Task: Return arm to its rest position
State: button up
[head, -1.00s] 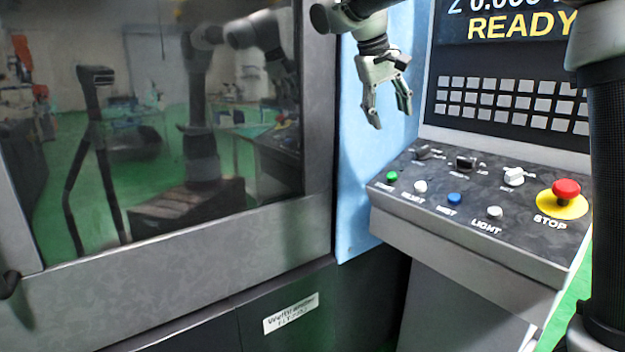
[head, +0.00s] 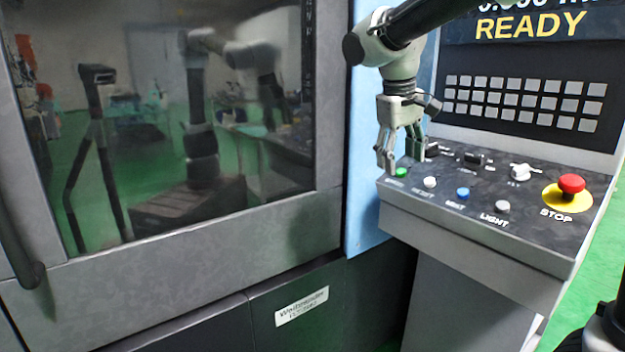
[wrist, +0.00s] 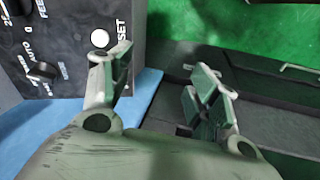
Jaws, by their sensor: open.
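My gripper (head: 402,155) hangs with its fingers pointing down at the left end of the control panel (head: 470,205). It is close to the green button (head: 401,172), and I cannot tell whether it touches anything. In the wrist view my gripper (wrist: 165,85) has its two fingers spread apart with nothing between them. The left finger there lies over the panel's edge near a white button (wrist: 100,38). The right finger is over the dark machine front and floor.
A red stop button (head: 571,184) on a yellow disc, a blue button (head: 463,193) and several knobs stand on the panel. A screen above reads READY (head: 530,26). The machine's glass door (head: 200,120) is at left. Green floor (head: 590,290) shows at right.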

jog(key=s+d+f+m+t+y, duration=0.1)
jog(key=s+d+f+m, duration=0.1)
jog(key=s+d, duration=0.6)
jog(key=s+d+f+m+t, duration=0.1)
jog(key=s+d+f+m, duration=0.2)
jog(key=s+d, duration=0.6)
jog(key=s+f, duration=0.1)
jog(key=s, duration=0.6)
jog(key=shift+s+d+f+y, duration=0.2)
jog(key=shift+s+f+y, duration=0.05)
jog(key=shift+y, duration=0.15)
jog(key=shift+c, duration=0.2)
